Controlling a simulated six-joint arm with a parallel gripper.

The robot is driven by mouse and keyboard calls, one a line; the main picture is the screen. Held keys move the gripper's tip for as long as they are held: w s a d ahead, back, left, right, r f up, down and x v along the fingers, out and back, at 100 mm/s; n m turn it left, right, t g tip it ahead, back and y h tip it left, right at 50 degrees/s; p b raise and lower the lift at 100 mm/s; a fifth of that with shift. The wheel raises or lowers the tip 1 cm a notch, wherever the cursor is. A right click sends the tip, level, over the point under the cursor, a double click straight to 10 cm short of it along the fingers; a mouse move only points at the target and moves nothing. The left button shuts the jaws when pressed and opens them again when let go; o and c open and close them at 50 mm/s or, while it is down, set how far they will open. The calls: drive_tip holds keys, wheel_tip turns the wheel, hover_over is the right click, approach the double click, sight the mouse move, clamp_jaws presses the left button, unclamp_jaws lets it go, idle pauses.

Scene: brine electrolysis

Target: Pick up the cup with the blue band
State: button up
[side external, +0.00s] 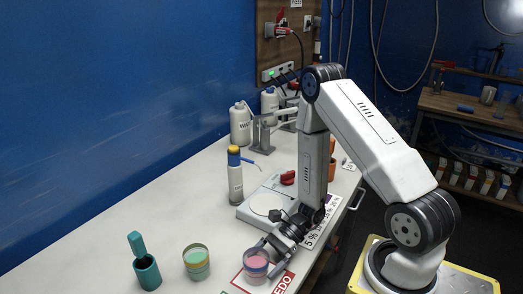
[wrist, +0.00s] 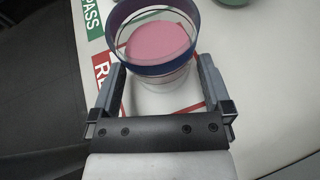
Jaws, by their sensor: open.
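The cup with the blue band (side external: 256,264) is clear with pink contents and stands upright on the red-and-white REDO card (side external: 283,283). In the wrist view the cup (wrist: 155,40) shows its dark blue band near the rim. My gripper (side external: 270,246) is low beside the cup, on its far right side. In the wrist view my gripper (wrist: 162,78) is open, its fingers on either side of the cup's near part. Whether either finger touches the cup I cannot tell.
A teal holder (side external: 147,273) stands further left. A bottle (side external: 235,178) and a white scale (side external: 262,203) stand behind. The left of the table is clear.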

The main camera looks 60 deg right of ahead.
drive_tip(key=shift+x, duration=1.4)
drive_tip(key=c, duration=1.2)
drive_tip(key=shift+r, duration=0.2)
wheel_tip(320, 180, up, 10)
drive_tip(key=shift+f, duration=0.15)
